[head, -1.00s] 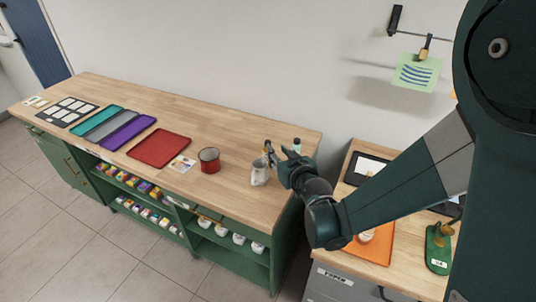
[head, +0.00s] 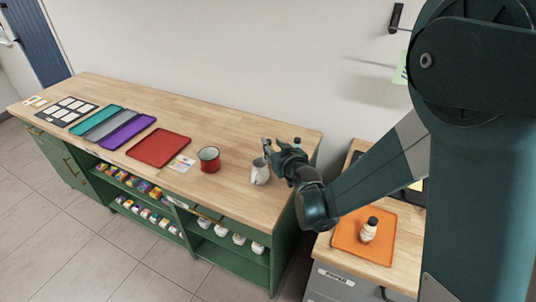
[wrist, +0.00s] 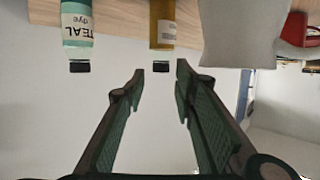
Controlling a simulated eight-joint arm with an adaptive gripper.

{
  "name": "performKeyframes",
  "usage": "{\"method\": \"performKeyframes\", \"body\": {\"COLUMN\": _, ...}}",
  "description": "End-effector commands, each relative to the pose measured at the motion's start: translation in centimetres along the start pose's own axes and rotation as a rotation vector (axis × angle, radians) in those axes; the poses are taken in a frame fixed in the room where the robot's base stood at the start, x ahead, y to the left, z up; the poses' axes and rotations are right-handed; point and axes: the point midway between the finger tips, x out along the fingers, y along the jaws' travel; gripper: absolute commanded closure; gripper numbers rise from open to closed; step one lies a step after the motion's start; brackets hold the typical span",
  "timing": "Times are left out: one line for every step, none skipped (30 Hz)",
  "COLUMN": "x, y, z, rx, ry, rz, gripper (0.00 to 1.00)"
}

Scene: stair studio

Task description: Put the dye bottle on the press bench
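A bottle labelled "TEAL dye" (wrist: 77,25) shows upside down at the upper left of the wrist view. In the head view its dark cap (head: 297,141) just shows behind my gripper (head: 269,149), on the long wooden counter (head: 240,130). In the wrist view my gripper (wrist: 160,69) is open and empty. An amber bottle (wrist: 162,22) is in line with the gap between its fingers, beyond the tips. The amber bottle is largely hidden in the head view. I cannot tell from any label which surface is the press bench.
A white pitcher (head: 260,172) stands close to my gripper, with a red pot (head: 209,159) to its left. A red tray (head: 158,148) lies further left. A lower bench at right holds an orange tray (head: 345,240) and a dark-capped bottle (head: 369,229).

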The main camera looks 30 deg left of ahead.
Motion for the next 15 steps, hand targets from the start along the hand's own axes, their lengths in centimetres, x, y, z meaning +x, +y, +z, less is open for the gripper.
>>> {"method": "performKeyframes", "body": {"x": 0.13, "y": -0.02, "z": 0.01, "rx": 0.000, "ry": 0.000, "rz": 0.000, "gripper": 0.72}}
{"method": "performKeyframes", "body": {"x": 0.16, "y": -0.02, "z": 0.00, "rx": 0.000, "ry": 0.000, "rz": 0.000, "gripper": 0.72}}
{"method": "performKeyframes", "body": {"x": 0.18, "y": -0.02, "z": -0.01, "rx": 0.000, "ry": 0.000, "rz": 0.000, "gripper": 0.72}}
{"method": "performKeyframes", "body": {"x": 0.17, "y": -0.02, "z": -0.01, "rx": 0.000, "ry": 0.000, "rz": 0.000, "gripper": 0.72}}
{"method": "performKeyframes", "body": {"x": 0.17, "y": -0.02, "z": -0.01, "rx": 0.000, "ry": 0.000, "rz": 0.000, "gripper": 0.72}}
{"method": "performKeyframes", "body": {"x": 0.16, "y": -0.02, "z": -0.02, "rx": 0.000, "ry": 0.000, "rz": 0.000, "gripper": 0.72}}
{"method": "performKeyframes", "body": {"x": 0.15, "y": -0.02, "z": -0.02, "rx": 0.000, "ry": 0.000, "rz": 0.000, "gripper": 0.72}}
{"method": "performKeyframes", "body": {"x": 0.15, "y": -0.02, "z": -0.01, "rx": 0.000, "ry": 0.000, "rz": 0.000, "gripper": 0.72}}
{"method": "performKeyframes", "body": {"x": 0.15, "y": -0.02, "z": -0.01, "rx": 0.000, "ry": 0.000, "rz": 0.000, "gripper": 0.72}}
{"method": "performKeyframes", "body": {"x": 0.16, "y": -0.03, "z": -0.01, "rx": 0.000, "ry": 0.000, "rz": 0.000, "gripper": 0.72}}
{"method": "performKeyframes", "body": {"x": 0.19, "y": -0.03, "z": 0.00, "rx": 0.000, "ry": 0.000, "rz": 0.000, "gripper": 0.72}}
{"method": "performKeyframes", "body": {"x": 0.27, "y": -0.04, "z": 0.02, "rx": 0.000, "ry": 0.000, "rz": 0.000, "gripper": 0.72}}
{"method": "performKeyframes", "body": {"x": 0.36, "y": -0.04, "z": 0.04, "rx": 0.000, "ry": 0.000, "rz": 0.000, "gripper": 0.72}}
{"method": "performKeyframes", "body": {"x": 0.49, "y": -0.05, "z": 0.08, "rx": 0.000, "ry": 0.000, "rz": 0.000, "gripper": 0.72}}
{"method": "performKeyframes", "body": {"x": 0.73, "y": -0.07, "z": 0.13, "rx": 0.000, "ry": 0.000, "rz": 0.000, "gripper": 0.72}}
